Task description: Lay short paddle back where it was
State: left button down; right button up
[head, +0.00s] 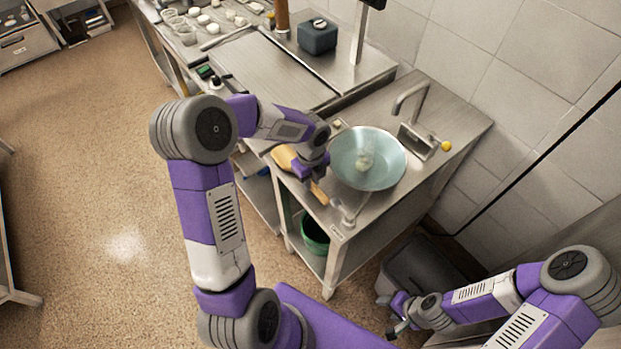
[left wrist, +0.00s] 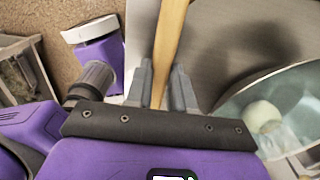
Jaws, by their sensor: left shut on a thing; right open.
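The short wooden paddle (head: 284,157) is at the front-left edge of the metal sink counter, left of the large bowl. Its wide end shows left of my left gripper (head: 308,174) and its handle sticks out on the near side. In the left wrist view my left gripper (left wrist: 162,88) is shut on the paddle's handle (left wrist: 171,38). I cannot tell whether the paddle touches the counter. My right gripper (head: 397,312) is open and empty, low at the lower right near a dark grey bin.
The pale blue-green bowl (head: 346,172) with a whitish lump in it stands close to the paddle; it also shows in the left wrist view (left wrist: 228,118). A faucet (head: 408,94) rises behind it. A green bucket (head: 314,238) sits below the counter. The floor at left is clear.

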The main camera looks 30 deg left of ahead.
pick_arm(q)
jog(key=shift+f, duration=0.45)
dwell(0.5)
jog(key=c, duration=0.9)
grip_release()
notch_tip(320, 180, up, 8)
jog(key=shift+f+p, duration=0.15)
jog(key=shift+p, duration=0.65)
jog(key=shift+f, duration=0.1)
